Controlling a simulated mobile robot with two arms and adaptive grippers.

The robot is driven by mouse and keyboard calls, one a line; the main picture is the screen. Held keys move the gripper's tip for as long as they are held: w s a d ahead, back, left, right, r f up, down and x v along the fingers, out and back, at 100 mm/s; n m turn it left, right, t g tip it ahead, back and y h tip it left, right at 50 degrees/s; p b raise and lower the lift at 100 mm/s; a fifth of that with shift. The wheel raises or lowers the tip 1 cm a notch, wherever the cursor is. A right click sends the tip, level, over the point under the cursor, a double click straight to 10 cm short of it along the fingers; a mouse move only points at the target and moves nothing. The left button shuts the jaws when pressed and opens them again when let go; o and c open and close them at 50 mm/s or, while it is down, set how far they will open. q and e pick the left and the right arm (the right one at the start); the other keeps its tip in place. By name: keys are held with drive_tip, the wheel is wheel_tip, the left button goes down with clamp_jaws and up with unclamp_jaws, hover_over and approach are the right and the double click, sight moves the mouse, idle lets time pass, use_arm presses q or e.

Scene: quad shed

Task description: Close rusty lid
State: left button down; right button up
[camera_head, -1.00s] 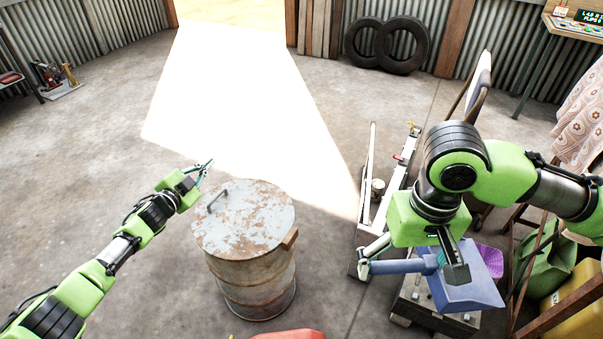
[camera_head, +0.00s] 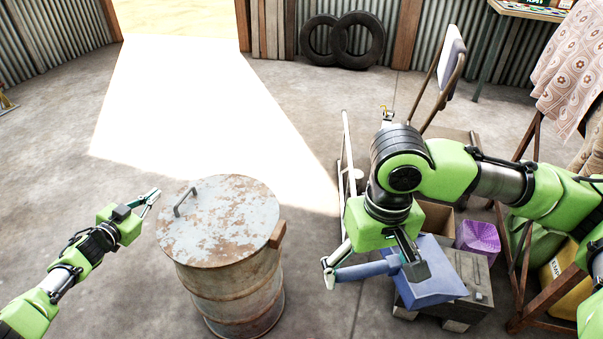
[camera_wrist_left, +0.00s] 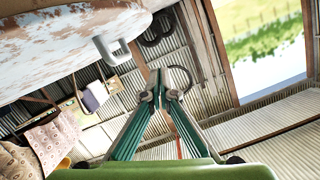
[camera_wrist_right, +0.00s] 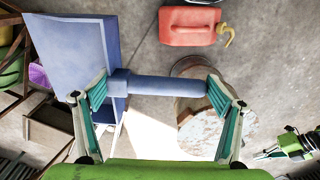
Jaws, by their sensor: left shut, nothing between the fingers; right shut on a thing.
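The rusty lid (camera_head: 225,220) lies flat on top of the rusty barrel (camera_head: 232,295) and covers its mouth. Its grey handle (camera_head: 184,198) stands up near the left edge. A brown block (camera_head: 277,234) sits at the barrel's right rim. My left gripper (camera_head: 154,195) is shut and empty, just left of the lid and apart from it; the lid and handle show above it in the left wrist view (camera_wrist_left: 117,50). My right gripper (camera_wrist_right: 160,92) is shut on a blue dustpan (camera_wrist_right: 75,50), gripped around its handle, held in the air right of the barrel.
A red jerrycan (camera_wrist_right: 188,26) lies on the floor in the right wrist view. A wooden crate (camera_head: 470,290) and a purple basket (camera_head: 478,236) are at the right. Tyres (camera_head: 342,40) lean on the back wall. The floor left of the barrel is clear.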

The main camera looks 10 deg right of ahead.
use_arm(q)
drive_tip(key=shift+w+a+f+b, duration=0.1)
drive_tip(key=shift+a+f+b, duration=0.05)
drive_tip(key=shift+f+b, duration=0.55)
drive_tip(key=shift+w+a+f+b, duration=0.1)
drive_tip(key=shift+f+b, duration=0.4)
drive_tip(key=shift+f, duration=0.25)
use_arm(e)
drive_tip(key=shift+f, duration=1.7)
use_arm(q)
drive_tip(key=shift+s, duration=0.15)
drive_tip(key=v, duration=1.1)
drive_tip(key=shift+s+a, duration=0.15)
drive_tip(key=shift+s, duration=0.2)
drive_tip(key=shift+s+r, duration=0.1)
